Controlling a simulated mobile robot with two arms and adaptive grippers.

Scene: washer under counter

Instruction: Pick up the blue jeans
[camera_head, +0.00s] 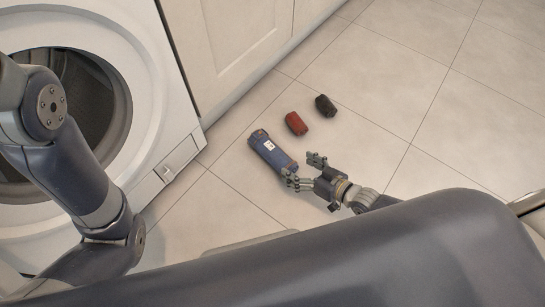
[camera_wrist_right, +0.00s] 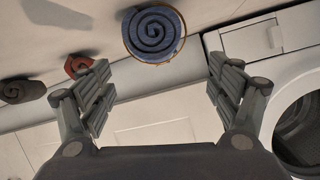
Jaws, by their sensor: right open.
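The blue jeans (camera_head: 272,152) are a rolled blue bundle with a small white label, lying on the tiled floor in front of the washer. In the right wrist view, the spiral end of the jeans roll (camera_wrist_right: 154,34) shows at the top centre, beyond the fingertips. My right gripper (camera_head: 303,170) is open and empty, close to the near end of the roll. In the right wrist view, its two fingers (camera_wrist_right: 160,92) are spread wide with nothing between them. I cannot tell whether a finger touches the roll. My left arm shows at the left, but its gripper is out of view.
A red roll (camera_head: 296,123) and a black roll (camera_head: 325,106) lie on the floor just beyond the jeans. The white washer (camera_head: 160,100) stands at the left with its round opening dark. A white cabinet (camera_head: 240,40) is behind. The floor (camera_head: 440,110) to the right is clear.

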